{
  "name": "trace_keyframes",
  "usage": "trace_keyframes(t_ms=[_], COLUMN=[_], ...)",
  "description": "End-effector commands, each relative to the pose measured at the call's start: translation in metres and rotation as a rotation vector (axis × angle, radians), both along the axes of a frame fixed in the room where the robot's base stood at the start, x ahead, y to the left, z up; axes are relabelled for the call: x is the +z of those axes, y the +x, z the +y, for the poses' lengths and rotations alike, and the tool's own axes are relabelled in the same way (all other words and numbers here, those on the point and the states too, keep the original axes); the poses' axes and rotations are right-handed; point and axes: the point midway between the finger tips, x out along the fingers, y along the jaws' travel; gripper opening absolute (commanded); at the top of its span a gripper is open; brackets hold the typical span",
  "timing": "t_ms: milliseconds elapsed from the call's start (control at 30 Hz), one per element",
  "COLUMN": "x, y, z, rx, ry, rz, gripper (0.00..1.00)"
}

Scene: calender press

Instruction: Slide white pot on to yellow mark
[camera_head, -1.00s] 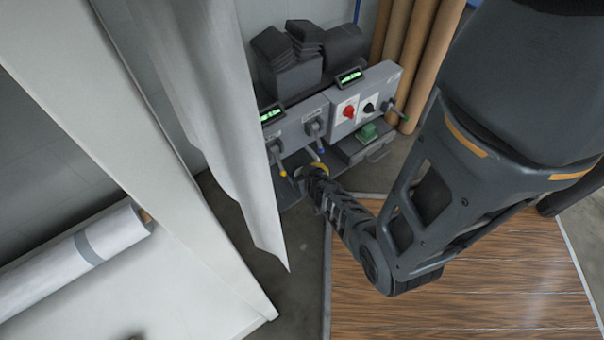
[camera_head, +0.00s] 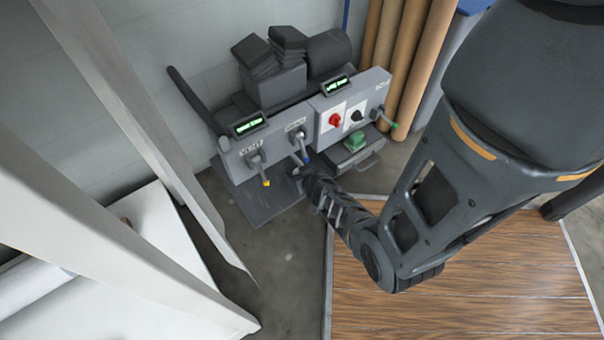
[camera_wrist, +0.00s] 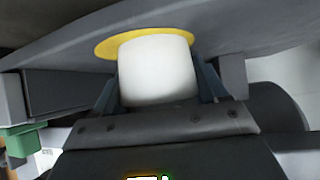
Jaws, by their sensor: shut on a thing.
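The white pot (camera_wrist: 157,70) fills the middle of the wrist view. It stands between the fingers of my gripper (camera_wrist: 157,85), which are shut on its sides. The yellow mark (camera_wrist: 108,45) is a flat disc on the dark grey surface; it shows around the pot's far side and to its left. The pot overlaps much of the mark, and its near part is hidden, so I cannot tell if it is centred. In the head view my arm hides the pot and mark.
White frame posts (camera_head: 110,250) stand at left. Grey floor (camera_head: 285,265) is clear in front.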

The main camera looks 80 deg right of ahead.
Motion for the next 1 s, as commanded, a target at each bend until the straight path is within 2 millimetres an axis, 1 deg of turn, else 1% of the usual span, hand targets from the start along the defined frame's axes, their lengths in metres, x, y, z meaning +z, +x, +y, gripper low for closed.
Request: trace_keyframes(t_ms=[467, 500, 767, 1000], x=[-0.0002, -0.0002, -0.0002, 0.0007], y=[0.0017, 0.0017, 0.0017, 0.0014], z=[-0.0001, -0.0001, -0.0001, 0.0006], rx=[0.001, 0.001, 0.001, 0.001], ry=[0.001, 0.001, 0.0, 0.0], rz=[0.0, 0.0, -0.001, -0.001], gripper=[0.42, 0.74, 0.99, 1.0])
